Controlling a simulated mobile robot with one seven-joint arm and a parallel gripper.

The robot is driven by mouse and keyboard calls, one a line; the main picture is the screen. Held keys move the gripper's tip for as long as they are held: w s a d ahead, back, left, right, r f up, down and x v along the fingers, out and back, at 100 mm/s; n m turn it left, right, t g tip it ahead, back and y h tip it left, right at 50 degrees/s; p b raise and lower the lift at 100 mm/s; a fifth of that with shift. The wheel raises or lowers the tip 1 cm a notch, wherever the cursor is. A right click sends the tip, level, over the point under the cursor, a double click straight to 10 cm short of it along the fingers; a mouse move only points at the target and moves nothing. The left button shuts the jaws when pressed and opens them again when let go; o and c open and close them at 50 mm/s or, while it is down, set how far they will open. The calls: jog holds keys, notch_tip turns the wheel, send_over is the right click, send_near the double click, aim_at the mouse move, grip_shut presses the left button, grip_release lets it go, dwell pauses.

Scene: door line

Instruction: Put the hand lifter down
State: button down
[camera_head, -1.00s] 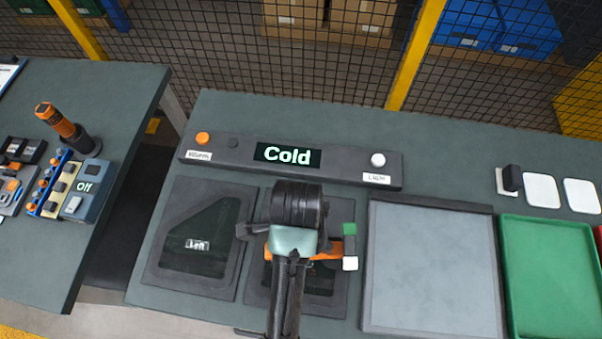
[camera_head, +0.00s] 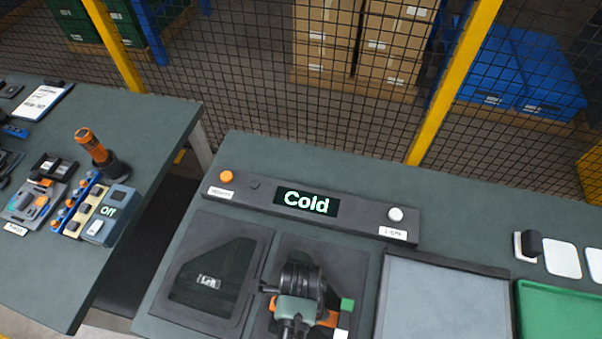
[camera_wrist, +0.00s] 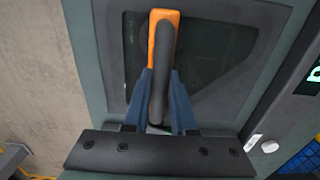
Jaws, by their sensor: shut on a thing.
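The hand lifter shows in the wrist view as an orange body (camera_wrist: 153,42) with a dark grey handle lying along it. My gripper (camera_wrist: 160,85) has its two blue fingers shut on either side of this handle. In the head view my gripper (camera_head: 297,310) hangs over the right dark recessed panel (camera_head: 325,250), with orange parts of the hand lifter (camera_head: 330,318) showing beside it. My wrist hides most of the tool. Whether the lifter touches the panel below cannot be told.
The left panel (camera_head: 245,255) holds dark glass labelled "Left". A console (camera_head: 400,227) behind reads "Cold", with an orange and a white button. A grey pad (camera_head: 440,300) and a green tray (camera_head: 560,310) lie to the right. A side table with tools (camera_head: 50,120) stands left.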

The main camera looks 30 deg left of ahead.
jog(key=shift+f, duration=0.15)
jog(key=c, duration=0.7)
grip_release()
jog(key=shift+c, duration=0.2)
